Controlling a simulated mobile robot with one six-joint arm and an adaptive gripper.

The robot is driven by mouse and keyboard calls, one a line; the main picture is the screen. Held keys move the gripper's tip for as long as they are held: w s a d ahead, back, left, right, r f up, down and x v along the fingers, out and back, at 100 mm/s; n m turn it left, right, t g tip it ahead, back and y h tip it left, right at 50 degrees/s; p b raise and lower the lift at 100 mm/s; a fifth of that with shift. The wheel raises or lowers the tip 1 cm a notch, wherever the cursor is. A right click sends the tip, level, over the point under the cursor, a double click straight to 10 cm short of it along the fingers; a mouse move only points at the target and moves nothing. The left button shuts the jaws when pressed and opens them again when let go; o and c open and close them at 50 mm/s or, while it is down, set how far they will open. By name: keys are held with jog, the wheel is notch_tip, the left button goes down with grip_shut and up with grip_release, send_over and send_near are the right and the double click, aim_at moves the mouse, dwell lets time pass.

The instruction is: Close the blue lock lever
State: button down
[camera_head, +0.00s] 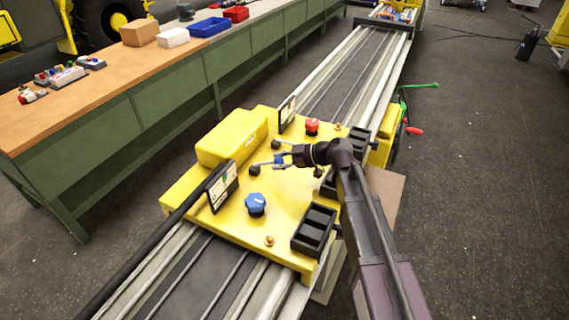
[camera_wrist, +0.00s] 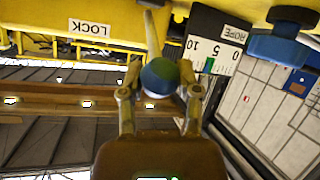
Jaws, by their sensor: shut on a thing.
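The blue lock lever shows in the wrist view as a blue ball knob (camera_wrist: 160,77) on a grey tapered rod that runs up to the yellow panel, beside a white LOCK label (camera_wrist: 90,27). My gripper (camera_wrist: 160,84) has one finger on each side of the ball and is shut on it. In the head view the blue ball (camera_head: 279,160) is small, above the yellow panel (camera_head: 290,200), with my gripper (camera_head: 284,157) at it from the right. The lever's pivot is hard to make out there.
A blue star knob (camera_head: 256,205), a red knob (camera_head: 312,127) and black open boxes (camera_head: 314,230) stand on the panel. A ROPE gauge (camera_wrist: 215,58) is right of the lever in the wrist view.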

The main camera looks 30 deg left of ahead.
jog(key=shift+s, duration=0.3)
jog(key=shift+c, duration=1.5)
grip_release()
jog(key=shift+a, duration=0.15)
jog(key=shift+w, duration=0.1)
